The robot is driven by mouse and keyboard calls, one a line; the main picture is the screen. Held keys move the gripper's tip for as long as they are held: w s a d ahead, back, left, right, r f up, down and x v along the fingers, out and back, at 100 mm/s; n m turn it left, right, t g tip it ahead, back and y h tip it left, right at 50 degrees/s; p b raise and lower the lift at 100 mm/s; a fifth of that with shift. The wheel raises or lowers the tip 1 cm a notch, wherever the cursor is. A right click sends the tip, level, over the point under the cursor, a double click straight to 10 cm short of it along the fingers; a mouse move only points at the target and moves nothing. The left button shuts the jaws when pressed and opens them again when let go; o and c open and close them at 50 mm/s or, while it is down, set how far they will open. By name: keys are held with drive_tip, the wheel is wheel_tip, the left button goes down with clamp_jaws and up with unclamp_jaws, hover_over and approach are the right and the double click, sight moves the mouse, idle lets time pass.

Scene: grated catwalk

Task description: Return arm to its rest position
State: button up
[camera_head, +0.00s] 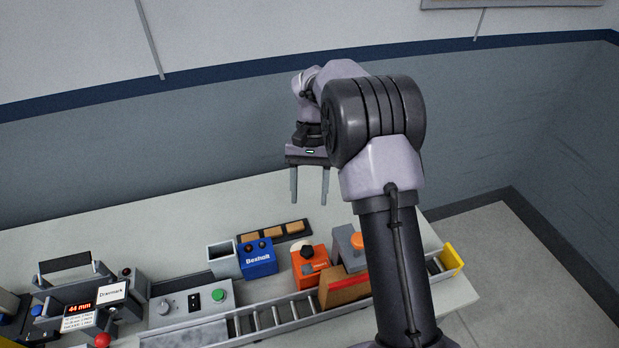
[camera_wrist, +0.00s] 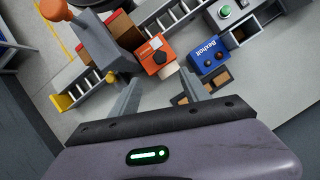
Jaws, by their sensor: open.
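My gripper (camera_head: 310,186) hangs from my bent arm above the back part of the bench, fingers pointing down. Its two grey fingers are apart with nothing between them. In the wrist view my gripper (camera_wrist: 160,93) also shows open. Below it stand a blue box (camera_head: 257,260) with pale lettering and an orange box (camera_head: 310,266) with a dark knob. My arm hides part of the bench on the right.
A ladder-like rail (camera_head: 275,319) runs along the bench front to a yellow end piece (camera_head: 451,259). A grey block with an orange knob (camera_head: 357,240) stands beside my arm. A control panel (camera_head: 190,299) and a device with a red display (camera_head: 80,308) stand left. The wall is behind.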

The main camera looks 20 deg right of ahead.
drive_tip(key=v, duration=0.2)
drive_tip(key=shift+w+r, duration=0.15)
drive_tip(key=shift+r, duration=0.15)
drive_tip(key=s+a+r+t+b, duration=0.2)
drive_tip(key=s+t+b, duration=0.1)
drive_tip(key=s+b, duration=0.3)
drive_tip(key=s+a+r+t+b, duration=0.2)
drive_tip(key=s+b, duration=0.3)
drive_tip(key=s, duration=0.2)
drive_tip(key=s+a+f+t+b, duration=0.2)
drive_tip(key=s+f+t+b, duration=0.2)
drive_tip(key=s, duration=0.9)
wheel_tip(320, 180, down, 3)
drive_tip(key=shift+a+f+t+b, duration=0.3)
drive_tip(key=shift+t+b, duration=0.1)
drive_tip(key=shift+b, duration=0.55)
